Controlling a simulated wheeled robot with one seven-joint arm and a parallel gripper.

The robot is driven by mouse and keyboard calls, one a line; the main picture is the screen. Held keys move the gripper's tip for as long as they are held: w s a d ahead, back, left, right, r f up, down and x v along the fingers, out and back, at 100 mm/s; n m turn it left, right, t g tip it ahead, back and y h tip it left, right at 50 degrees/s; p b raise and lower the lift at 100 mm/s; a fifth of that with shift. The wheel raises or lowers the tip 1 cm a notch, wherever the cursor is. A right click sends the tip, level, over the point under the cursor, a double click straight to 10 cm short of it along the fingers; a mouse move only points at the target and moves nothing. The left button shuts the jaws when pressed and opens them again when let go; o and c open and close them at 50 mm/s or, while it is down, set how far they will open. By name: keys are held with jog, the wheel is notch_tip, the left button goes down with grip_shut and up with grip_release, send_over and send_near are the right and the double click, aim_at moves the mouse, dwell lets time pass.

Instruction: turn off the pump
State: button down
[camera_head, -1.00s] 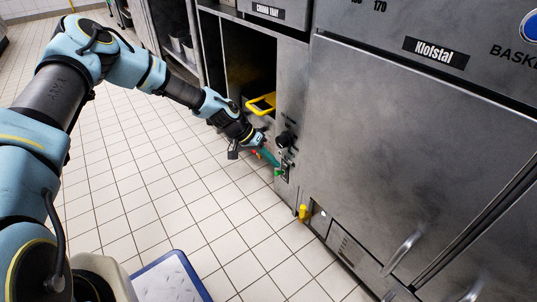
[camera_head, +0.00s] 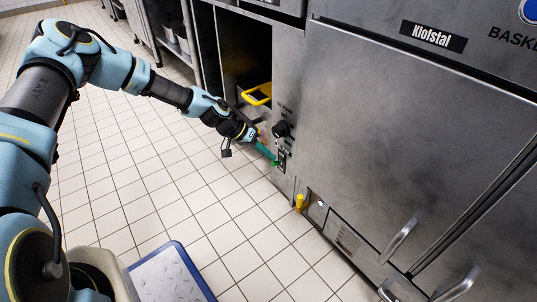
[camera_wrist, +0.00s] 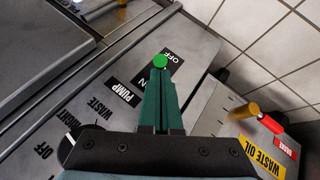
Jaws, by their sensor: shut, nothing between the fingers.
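The pump switch is a small lever with a round green tip (camera_wrist: 159,61) beside the PUMP label (camera_wrist: 123,95). Its tip lies by the lettering OFF, with ON partly hidden behind my fingers. The green tip also shows on the grey panel in the head view (camera_head: 275,163). My gripper (camera_wrist: 160,84) has its teal fingers shut and empty, their ends right at the green tip. In the head view my gripper (camera_head: 269,155) reaches the panel from the left. I cannot tell whether the fingers touch the lever or which way it is set.
A black knob (camera_head: 280,129) sits just above the switch. A yellow handle (camera_head: 257,94) sticks out of the open bay. The tiled floor left of the machine is open.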

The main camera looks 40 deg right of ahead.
jog(key=shift+a+f+h, duration=0.15)
jog(key=shift+f+h, duration=0.1)
jog(key=shift+h, duration=0.15)
jog(key=shift+a+f+m+g+h+b, duration=0.35)
jog(key=shift+f+h+b, duration=0.2)
jog(key=shift+h+b, duration=0.55)
jog(key=shift+r, duration=0.1)
jog(key=shift+r+p, duration=0.45)
jog(key=shift+r, duration=0.25)
jog(key=shift+w+r, duration=0.1)
